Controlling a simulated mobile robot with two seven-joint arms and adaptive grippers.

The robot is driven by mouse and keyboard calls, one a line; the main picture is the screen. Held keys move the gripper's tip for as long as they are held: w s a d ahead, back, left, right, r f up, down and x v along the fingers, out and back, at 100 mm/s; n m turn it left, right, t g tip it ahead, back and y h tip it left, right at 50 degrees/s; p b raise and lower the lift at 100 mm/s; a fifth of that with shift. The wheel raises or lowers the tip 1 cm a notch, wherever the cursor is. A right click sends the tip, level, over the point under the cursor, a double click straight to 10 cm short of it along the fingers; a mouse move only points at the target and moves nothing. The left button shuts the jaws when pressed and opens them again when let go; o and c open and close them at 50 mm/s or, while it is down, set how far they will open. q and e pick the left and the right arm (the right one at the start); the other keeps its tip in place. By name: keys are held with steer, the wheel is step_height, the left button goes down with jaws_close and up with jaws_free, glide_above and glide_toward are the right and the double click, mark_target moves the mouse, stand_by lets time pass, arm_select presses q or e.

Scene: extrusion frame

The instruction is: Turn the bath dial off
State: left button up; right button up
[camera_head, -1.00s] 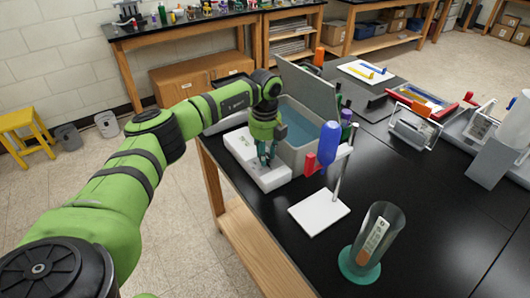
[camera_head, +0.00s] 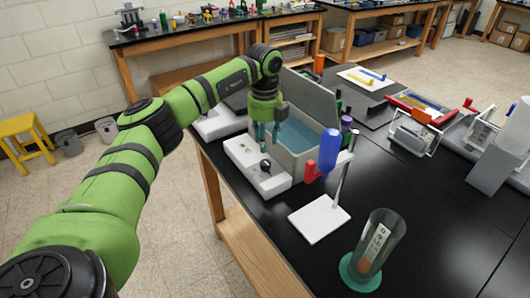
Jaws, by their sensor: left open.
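The water bath (camera_head: 300,157) is a grey, open-topped tub of blue water with its lid raised, standing on the black bench. Its white front panel (camera_head: 246,160) carries a black dial (camera_head: 265,166), which now shows clearly. The dial's pointer is too small to read. My left gripper (camera_head: 268,138) points down above and behind the dial, near the tub's front wall. It is open, empty and apart from the dial. My right gripper is not in view.
A white stand (camera_head: 320,219) holding a blue-topped item (camera_head: 329,150) and a red clamp (camera_head: 311,169) is just right of the bath. A clear cylinder on a green base (camera_head: 361,272) stands nearer. Bench surface at the right front is clear.

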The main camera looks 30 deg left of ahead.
arm_select(q)
steer(key=shift+r, duration=2.25)
